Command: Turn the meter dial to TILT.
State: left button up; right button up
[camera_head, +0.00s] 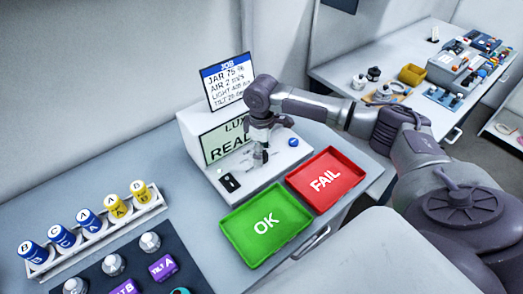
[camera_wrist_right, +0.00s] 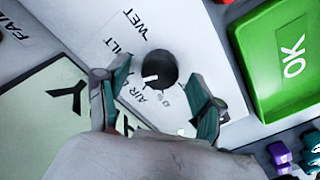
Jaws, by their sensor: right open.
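The white meter (camera_head: 188,122) stands on the bench, its screen (camera_head: 217,148) reading LUX and READ-something, partly covered by my arm. My right gripper (camera_head: 260,160) points down over the meter's front panel and hides the dial there. In the right wrist view the black round dial (camera_wrist_right: 160,69) lies between the two open fingers of my right gripper (camera_wrist_right: 160,66), with no clear contact. Its white mark points left, toward the left finger, between the printed TILT (camera_wrist_right: 122,43) and AIR (camera_wrist_right: 137,94). WET (camera_wrist_right: 131,21) is farther up. My left gripper is not in view.
A green OK tray (camera_head: 236,228) and a red FAIL tray (camera_head: 347,187) sit close in front of the meter. A job card (camera_head: 227,82) stands behind it. A rack (camera_head: 158,203) of labelled bottles is at left. A side bench (camera_head: 335,72) holds several small items.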

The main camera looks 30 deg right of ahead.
jog(key=shift+f, duration=0.35)
jog(key=c, duration=1.1)
jog(key=shift+r+m+p, duration=0.2)
jog(key=shift+m+p, duration=0.2)
jog(key=shift+p, duration=0.4)
jog(key=shift+c, duration=0.2)
jog(key=m+p, duration=0.4)
jog(key=p, duration=0.2)
jog(key=shift+r, duration=0.1)
jog(key=shift+f+m+p, duration=0.2)
jog(key=shift+m+p, duration=1.35)
jog(key=shift+m, duration=0.05)
jog(key=o, duration=1.1)
